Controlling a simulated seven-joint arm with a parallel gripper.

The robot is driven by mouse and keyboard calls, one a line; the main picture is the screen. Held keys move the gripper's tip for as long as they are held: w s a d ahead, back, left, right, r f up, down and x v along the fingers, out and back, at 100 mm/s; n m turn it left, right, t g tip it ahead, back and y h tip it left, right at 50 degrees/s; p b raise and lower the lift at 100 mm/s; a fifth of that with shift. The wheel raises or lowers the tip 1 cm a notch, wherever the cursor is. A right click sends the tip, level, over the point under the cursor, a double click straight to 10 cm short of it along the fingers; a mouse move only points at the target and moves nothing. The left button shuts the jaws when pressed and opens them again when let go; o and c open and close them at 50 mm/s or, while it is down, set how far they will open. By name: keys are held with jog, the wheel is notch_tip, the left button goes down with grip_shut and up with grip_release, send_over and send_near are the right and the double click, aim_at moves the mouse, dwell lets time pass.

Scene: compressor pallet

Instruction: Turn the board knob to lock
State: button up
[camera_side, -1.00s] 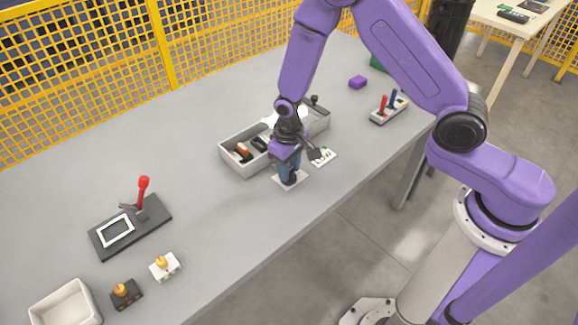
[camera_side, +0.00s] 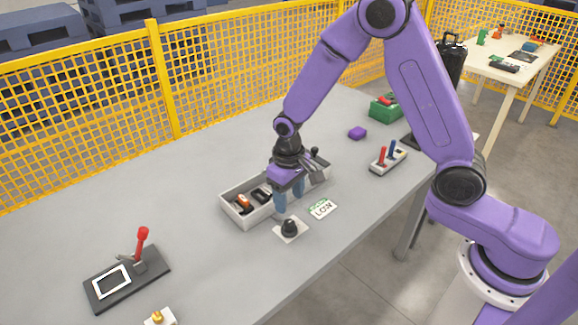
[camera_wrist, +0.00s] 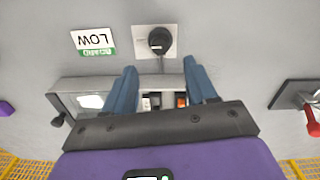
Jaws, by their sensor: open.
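The black knob (camera_side: 290,226) stands on a square white plate (camera_side: 279,233) on the grey table. It also shows in the wrist view (camera_wrist: 160,40), beyond the fingertips; which way it points is hard to tell. My gripper (camera_side: 288,203) is open and empty, with its blue fingers pointing down above and just behind the knob, not touching it. In the wrist view my two fingers (camera_wrist: 161,78) are spread apart. A white card (camera_side: 322,209) with a green strip lies beside the plate; its large word seems to read LOW.
A grey bin (camera_side: 239,208) with small parts sits behind the knob, partly under my gripper. A dark board with a red lever (camera_side: 142,240) is at left. Table left of the knob is clear.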

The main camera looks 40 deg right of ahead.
notch_tip(320, 180, up, 9)
dwell(0.3)
jog(key=shift+a, duration=0.1)
jog(key=s+d+r+n, duration=0.1)
jog(key=s+d+n, duration=0.1)
jog(key=s, duration=0.7)
jog(key=s+d+r+n, duration=0.2)
jog(key=s+n, duration=0.3)
jog(key=s, duration=0.4)
jog(key=s+d+r+n, duration=0.1)
jog(key=s+d+n, duration=0.3)
jog(key=s, duration=0.5)
jog(key=shift+r+y, duration=0.3)
